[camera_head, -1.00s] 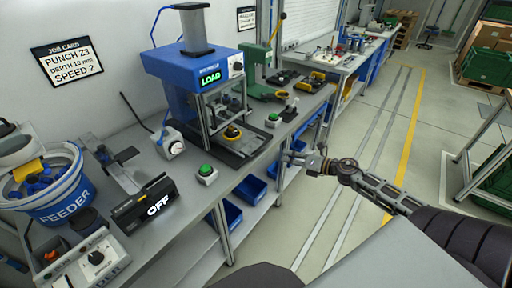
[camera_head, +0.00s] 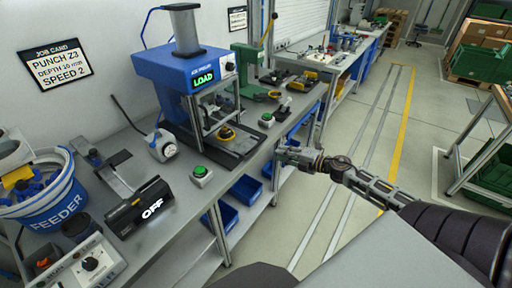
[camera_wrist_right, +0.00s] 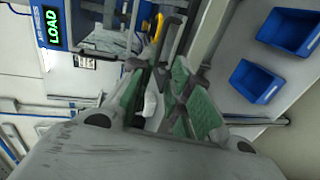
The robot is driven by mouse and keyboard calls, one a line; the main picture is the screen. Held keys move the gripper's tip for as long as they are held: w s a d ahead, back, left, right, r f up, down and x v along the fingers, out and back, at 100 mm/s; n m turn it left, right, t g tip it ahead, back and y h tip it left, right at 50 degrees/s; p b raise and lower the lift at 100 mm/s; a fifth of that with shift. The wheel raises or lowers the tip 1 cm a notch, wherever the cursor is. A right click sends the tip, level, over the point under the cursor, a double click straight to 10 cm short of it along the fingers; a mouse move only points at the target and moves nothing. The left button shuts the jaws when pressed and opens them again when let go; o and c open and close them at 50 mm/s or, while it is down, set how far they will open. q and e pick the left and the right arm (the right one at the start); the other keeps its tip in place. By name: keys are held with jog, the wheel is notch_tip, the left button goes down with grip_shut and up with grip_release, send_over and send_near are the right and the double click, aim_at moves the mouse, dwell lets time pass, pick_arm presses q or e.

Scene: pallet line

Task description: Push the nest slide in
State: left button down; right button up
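The nest slide (camera_head: 241,145) is a dark flat plate under the blue press (camera_head: 165,76), with its front part sticking out towards the bench's front edge. A yellow and black part (camera_head: 225,132) sits on it. My right gripper (camera_head: 280,156) is just off the bench's front edge, to the right of the slide and apart from it. In the right wrist view its green-padded fingers (camera_wrist_right: 160,80) are close together, pointing towards the press; whether they fully meet is unclear. Nothing is seen held. My left gripper is not in view.
A green button (camera_head: 201,172) and another button (camera_head: 266,119) stand near the bench front. The press display (camera_head: 203,77) reads LOAD. Blue bins (camera_head: 246,188) sit below the bench.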

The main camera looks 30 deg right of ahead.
aim_at(256, 146)
jog(key=shift+w, duration=0.15)
jog(key=shift+x, duration=6.75)
grip_shut()
